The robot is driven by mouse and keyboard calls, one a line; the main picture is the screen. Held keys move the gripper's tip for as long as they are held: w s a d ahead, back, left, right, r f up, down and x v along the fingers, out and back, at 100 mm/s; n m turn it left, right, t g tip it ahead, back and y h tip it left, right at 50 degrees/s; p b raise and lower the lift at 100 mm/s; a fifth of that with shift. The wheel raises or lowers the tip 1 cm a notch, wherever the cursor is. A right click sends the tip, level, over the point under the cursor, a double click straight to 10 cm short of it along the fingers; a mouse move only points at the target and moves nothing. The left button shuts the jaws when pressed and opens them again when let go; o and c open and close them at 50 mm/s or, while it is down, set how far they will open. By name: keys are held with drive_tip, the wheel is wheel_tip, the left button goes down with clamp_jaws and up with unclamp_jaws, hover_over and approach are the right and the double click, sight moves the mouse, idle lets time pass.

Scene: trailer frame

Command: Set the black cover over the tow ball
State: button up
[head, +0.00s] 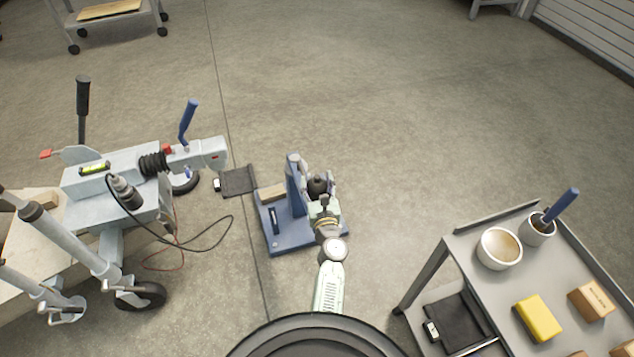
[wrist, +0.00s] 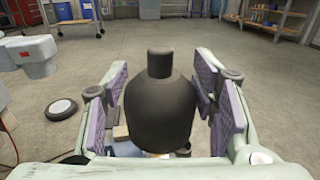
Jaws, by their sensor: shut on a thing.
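The black cover (head: 317,185) is a dome with a short knob on top. In the wrist view the cover (wrist: 160,105) stands upright between the purple pads of my gripper (head: 321,190), which is shut on it. In the head view they are at the right side of the upright post of a blue stand (head: 280,239). I cannot make out the tow ball; the cover and my gripper block that spot. I cannot tell whether the cover touches anything below it.
A trailer frame (head: 140,182) with a blue-handled coupling stands to the left. A grey cart (head: 478,262) at right carries a white bowl (head: 499,248), a cup with a blue handle (head: 538,228) and a yellow block (head: 538,318). Floor beyond the stand is clear.

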drive_tip(key=shift+f+b, duration=4.3)
drive_tip(key=shift+f, duration=0.45)
drive_tip(key=o, duration=1.1)
drive_tip(key=shift+s+d, duration=0.2)
drive_tip(key=shift+s, duration=1.05)
drive_tip(key=shift+s+d, duration=0.25)
drive_tip(key=shift+s, duration=0.95)
drive_tip(key=shift+s+d, duration=0.2)
drive_tip(key=shift+s, duration=1.05)
